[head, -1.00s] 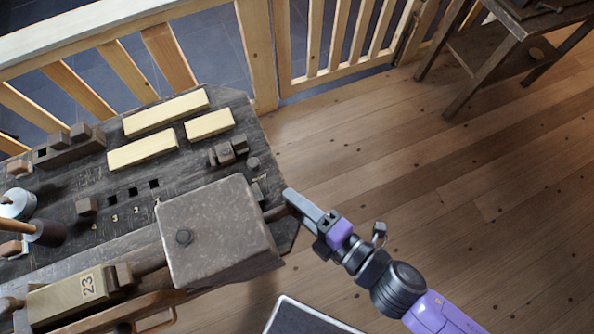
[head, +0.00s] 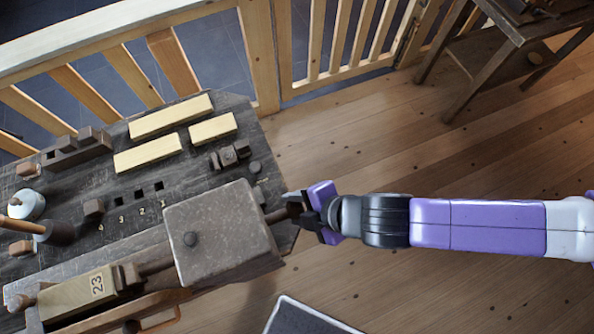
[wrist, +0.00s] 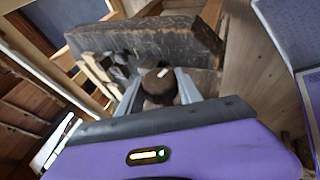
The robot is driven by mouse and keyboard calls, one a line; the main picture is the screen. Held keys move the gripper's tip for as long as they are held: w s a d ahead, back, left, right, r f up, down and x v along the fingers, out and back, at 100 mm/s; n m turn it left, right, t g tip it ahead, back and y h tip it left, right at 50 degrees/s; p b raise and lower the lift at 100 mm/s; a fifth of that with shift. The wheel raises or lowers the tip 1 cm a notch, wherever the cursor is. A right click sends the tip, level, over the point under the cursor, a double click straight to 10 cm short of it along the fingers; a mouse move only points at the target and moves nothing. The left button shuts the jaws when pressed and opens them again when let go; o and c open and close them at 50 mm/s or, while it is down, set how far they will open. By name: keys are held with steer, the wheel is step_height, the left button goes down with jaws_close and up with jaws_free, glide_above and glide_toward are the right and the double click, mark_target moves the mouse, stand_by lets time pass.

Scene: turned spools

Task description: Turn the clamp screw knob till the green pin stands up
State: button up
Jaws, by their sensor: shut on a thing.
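The clamp screw knob (wrist: 158,88) is a round dark brown knob with a small pale mark, seen end-on in the wrist view. It sits on the end of a dark shaft (head: 277,214) coming out of the right side of a big grey-brown block (head: 222,240) in the head view. My gripper (head: 300,208) is shut on the knob, and its two grey fingers show on either side of it in the wrist view (wrist: 160,86). In the head view the fingers mostly cover the knob. I cannot make out a green pin in either view.
The block stands on a dark workbench (head: 185,190) with pale wooden bars (head: 170,116) and small brown blocks. A wooden railing (head: 262,60) runs behind. A dark wooden stand (head: 500,60) is at the upper right.

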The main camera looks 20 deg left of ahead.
steer(key=shift+w+m+g+h, duration=0.2)
steer(key=shift+g+h, duration=0.3)
steer(key=shift+h, duration=0.15)
steer(key=shift+w+m+g+h, duration=0.2)
steer(key=shift+g+h, duration=0.3)
steer(key=shift+h, duration=0.15)
steer(key=shift+d+h, duration=0.1)
steer(key=shift+h, duration=0.2)
steer(key=shift+d+g, duration=0.1)
steer(key=shift+g, duration=0.3)
steer(key=o, duration=1.3)
steer(key=shift+o, duration=0.3)
steer(key=shift+s, duration=0.1)
steer(key=b+v, duration=0.1)
steer(key=v, duration=0.6)
steer(key=shift+r, duration=0.4)
